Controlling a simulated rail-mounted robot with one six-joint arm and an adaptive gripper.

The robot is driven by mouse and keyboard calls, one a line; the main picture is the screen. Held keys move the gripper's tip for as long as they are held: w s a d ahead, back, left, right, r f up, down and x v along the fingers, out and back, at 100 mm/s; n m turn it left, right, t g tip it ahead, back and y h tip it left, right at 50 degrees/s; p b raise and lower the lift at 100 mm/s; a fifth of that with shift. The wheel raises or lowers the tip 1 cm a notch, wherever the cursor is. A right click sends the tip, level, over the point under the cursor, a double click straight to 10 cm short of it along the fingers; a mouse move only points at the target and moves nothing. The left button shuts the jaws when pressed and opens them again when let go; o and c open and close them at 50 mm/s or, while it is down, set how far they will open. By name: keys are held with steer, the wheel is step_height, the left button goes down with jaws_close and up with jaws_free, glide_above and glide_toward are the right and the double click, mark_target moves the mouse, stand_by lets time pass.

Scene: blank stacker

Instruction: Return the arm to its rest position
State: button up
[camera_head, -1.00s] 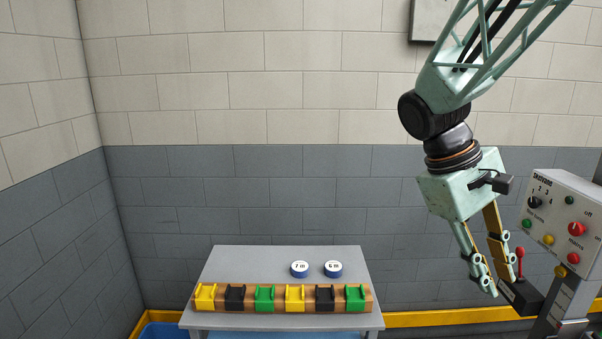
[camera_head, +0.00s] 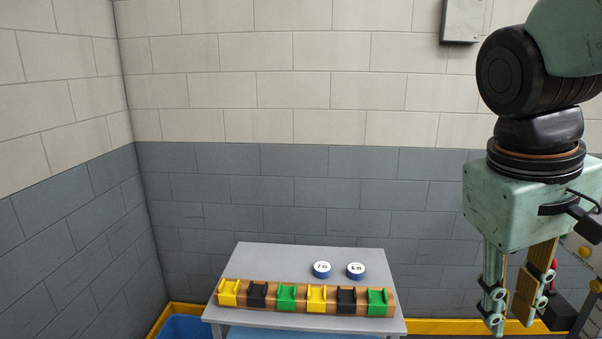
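My gripper (camera_head: 511,322) hangs at the right side of the view, pointing down, with its fingertips low near the bottom edge. Its two fingers stand apart with a narrow gap between them, and I see nothing held there. The gripper is to the right of the grey table (camera_head: 290,257) and clear of it in the picture. The upper part of my arm runs out of view at the top right.
A wooden rack (camera_head: 391,304) with yellow, black and green holders lies along the table's front. A blue bin (camera_head: 184,327) is at lower left. A control panel (camera_head: 577,250) is partly hidden behind my gripper.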

steer(key=s+a+r+m+t+y, duration=0.1)
steer(key=s+a+t+y, duration=0.1)
steer(key=s+a, duration=0.6)
steer(key=shift+a+r+t+y, duration=0.2)
steer(key=shift+a+t+y, duration=0.1)
steer(key=shift+a+t, duration=0.35)
steer(key=shift+s+d, duration=0.1)
stand_by(1.1)
